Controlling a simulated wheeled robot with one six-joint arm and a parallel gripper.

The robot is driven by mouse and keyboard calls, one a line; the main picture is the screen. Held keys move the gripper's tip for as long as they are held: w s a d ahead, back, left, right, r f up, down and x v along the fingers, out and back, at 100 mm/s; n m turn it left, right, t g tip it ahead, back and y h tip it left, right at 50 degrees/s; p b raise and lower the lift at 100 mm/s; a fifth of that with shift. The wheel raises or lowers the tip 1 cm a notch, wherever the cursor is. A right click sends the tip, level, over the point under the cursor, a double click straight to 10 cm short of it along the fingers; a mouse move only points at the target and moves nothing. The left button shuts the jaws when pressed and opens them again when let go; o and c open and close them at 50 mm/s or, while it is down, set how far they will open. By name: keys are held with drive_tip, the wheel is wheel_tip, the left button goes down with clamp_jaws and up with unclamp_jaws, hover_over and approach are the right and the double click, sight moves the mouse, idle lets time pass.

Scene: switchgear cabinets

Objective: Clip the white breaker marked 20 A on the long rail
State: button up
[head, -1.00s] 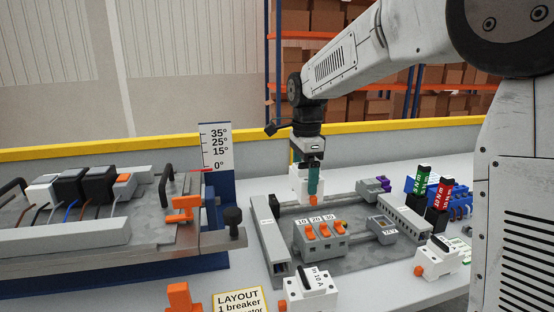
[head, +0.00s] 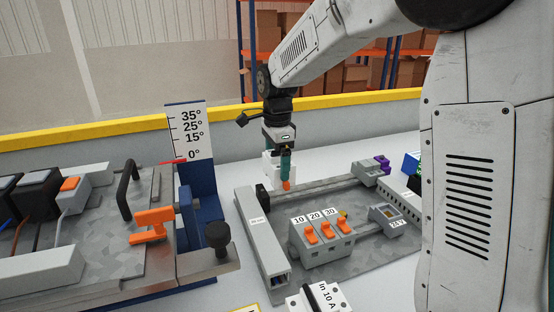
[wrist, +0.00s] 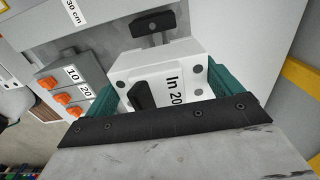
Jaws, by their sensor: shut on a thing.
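My gripper (head: 284,160) is shut on the white breaker (head: 270,166), which has a black lever and an "In 20" mark in the wrist view (wrist: 170,82). Teal fingers press on two opposite sides of it. In the head view the breaker is held upright at the left end of the long rail (head: 318,185), the rear rail on the grey plate. It is close to the black end stop (head: 262,194), which also shows beyond the breaker in the wrist view (wrist: 155,22). The breaker's underside is hidden, so I cannot tell whether it touches the rail.
A grey block with orange switches (head: 320,240) marked 10, 20, 30 sits on the front rail, beside a 24 V unit (head: 387,215). A grey duct (head: 262,240) borders the left. Another white breaker, "In 10 A" (head: 325,297), stands in front. A tilting panel with a scale (head: 189,130) is left.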

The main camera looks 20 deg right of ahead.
drive_tip(key=shift+a+f, duration=0.1)
drive_tip(key=shift+f, duration=2.8)
drive_tip(key=shift+f, duration=1.2)
drive_tip(key=o, duration=0.9)
wheel_tip(320, 180, up, 8)
drive_tip(key=shift+f, duration=0.1)
